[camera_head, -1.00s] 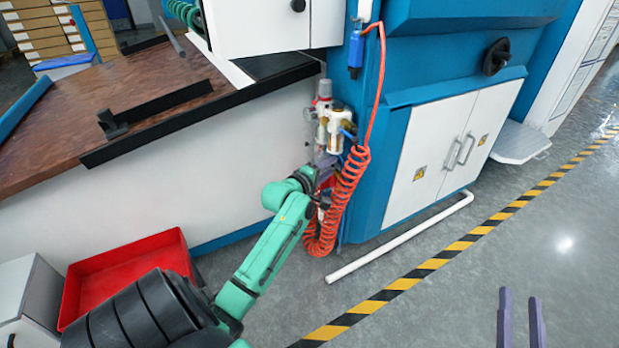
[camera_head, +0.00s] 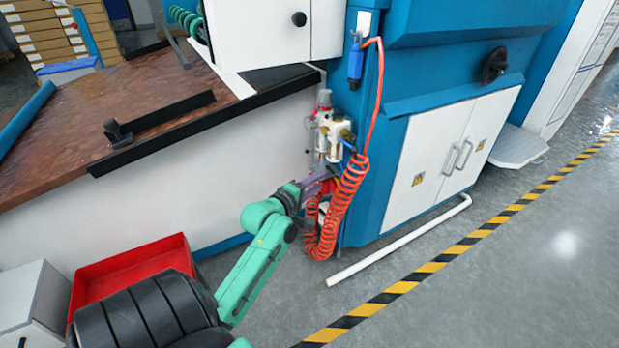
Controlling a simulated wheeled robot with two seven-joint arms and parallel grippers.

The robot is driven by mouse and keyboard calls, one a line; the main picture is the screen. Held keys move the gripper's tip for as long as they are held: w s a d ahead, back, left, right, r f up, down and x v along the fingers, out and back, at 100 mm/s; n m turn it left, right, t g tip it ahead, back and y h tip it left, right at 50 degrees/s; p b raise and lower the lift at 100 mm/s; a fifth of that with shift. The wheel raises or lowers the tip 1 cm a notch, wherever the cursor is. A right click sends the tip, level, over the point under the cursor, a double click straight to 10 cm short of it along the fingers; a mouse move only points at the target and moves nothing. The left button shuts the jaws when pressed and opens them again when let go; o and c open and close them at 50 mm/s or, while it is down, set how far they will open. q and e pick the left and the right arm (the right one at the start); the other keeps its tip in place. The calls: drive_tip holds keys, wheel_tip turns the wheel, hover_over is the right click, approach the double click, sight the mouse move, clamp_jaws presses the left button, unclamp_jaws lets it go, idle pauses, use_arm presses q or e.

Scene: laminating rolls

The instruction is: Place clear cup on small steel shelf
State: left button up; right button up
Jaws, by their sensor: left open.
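My left gripper (camera_head: 323,180) is at the end of my green arm, near the blue machine's left edge. It is open, and its purple-grey fingers point toward the air regulator unit (camera_head: 330,130) and the orange coiled hose. The fingers are small and partly lost against the hose, so I cannot tell whether they touch anything. I cannot make out a clear cup for certain. A small grey shelf-like plate (camera_head: 520,146) juts out low at the right end of the white cabinet; I cannot tell whether it is the steel shelf. My right gripper is out of view.
The orange hose (camera_head: 338,215) hangs close to my left gripper. A brown table (camera_head: 70,130) with black bars is at left, above a red bin (camera_head: 130,265). A white pipe (camera_head: 400,240) lies along the floor. The floor at right is open beyond the striped line.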

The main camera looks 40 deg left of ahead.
use_arm(q)
drive_tip(key=s+d+f+m+g+h, duration=0.1)
drive_tip(key=s+d+f+m+h, duration=0.2)
drive_tip(key=d, duration=0.9)
drive_tip(key=s+d+f+m+g+h, duration=0.1)
drive_tip(key=s+d+f+m+h, duration=0.2)
drive_tip(key=s+d+f+m, duration=0.5)
drive_tip(key=s+d+f+m+g+h, duration=0.1)
drive_tip(key=s+d+f+m, duration=0.4)
drive_tip(key=d, duration=1)
drive_tip(key=s+m+h, duration=0.1)
drive_tip(key=m, duration=0.2)
drive_tip(key=shift+s+d+f+m+g+h+p, duration=0.3)
drive_tip(key=shift+s+d+f+m+g+h, duration=0.05)
drive_tip(key=shift+d+m+g+h, duration=0.05)
drive_tip(key=shift+r, duration=0.1)
